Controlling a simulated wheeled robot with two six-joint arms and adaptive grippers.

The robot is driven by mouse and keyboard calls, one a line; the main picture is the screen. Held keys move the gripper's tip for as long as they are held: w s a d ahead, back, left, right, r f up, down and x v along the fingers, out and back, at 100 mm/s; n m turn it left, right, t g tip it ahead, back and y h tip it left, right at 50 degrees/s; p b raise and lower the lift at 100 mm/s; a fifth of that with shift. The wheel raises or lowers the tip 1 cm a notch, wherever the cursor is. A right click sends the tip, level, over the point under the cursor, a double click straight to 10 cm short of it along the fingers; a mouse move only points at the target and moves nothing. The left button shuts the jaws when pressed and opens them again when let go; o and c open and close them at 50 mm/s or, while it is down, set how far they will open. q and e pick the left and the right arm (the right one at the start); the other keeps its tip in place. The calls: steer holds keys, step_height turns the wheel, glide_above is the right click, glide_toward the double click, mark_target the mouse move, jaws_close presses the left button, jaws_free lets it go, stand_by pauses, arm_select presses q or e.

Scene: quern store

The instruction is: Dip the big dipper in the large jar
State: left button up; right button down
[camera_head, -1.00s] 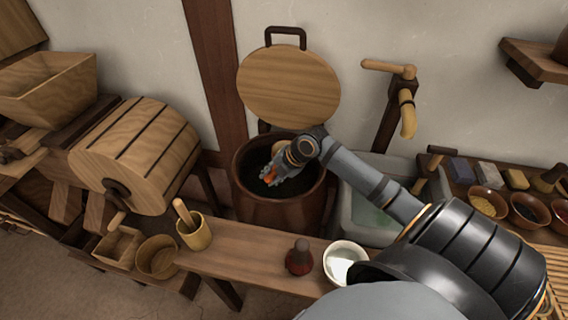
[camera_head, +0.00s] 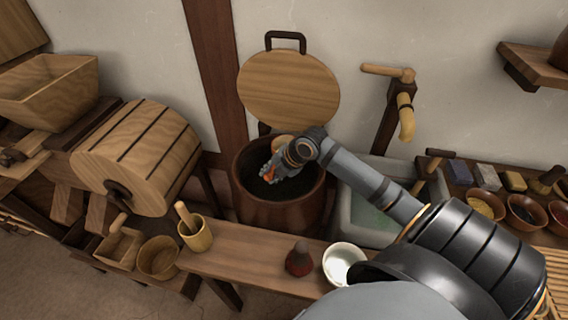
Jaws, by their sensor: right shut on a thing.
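The large jar (camera_head: 275,213) is a dark brown, wide-mouthed vessel standing on the floor behind the bench, with dark contents. Its round wooden lid (camera_head: 288,88) with a dark handle is raised and leans back against the wall. My right gripper (camera_head: 269,174) is over the jar's mouth, shut on the big dipper (camera_head: 283,143). Only a small light wooden part of the dipper shows behind the wrist; the rest is hidden by the gripper, so its depth in the jar cannot be told. My left gripper is out of view.
A bench (camera_head: 235,258) in front holds a wooden mortar (camera_head: 196,233), a red-brown bottle (camera_head: 299,260) and a white bowl (camera_head: 343,263). A stone basin (camera_head: 365,222) stands right of the jar under a wooden tap (camera_head: 406,118). A wooden drum (camera_head: 140,155) is at left.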

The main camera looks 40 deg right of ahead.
steer(key=shift+r+p, duration=2.35)
steer(key=shift+r, duration=0.55)
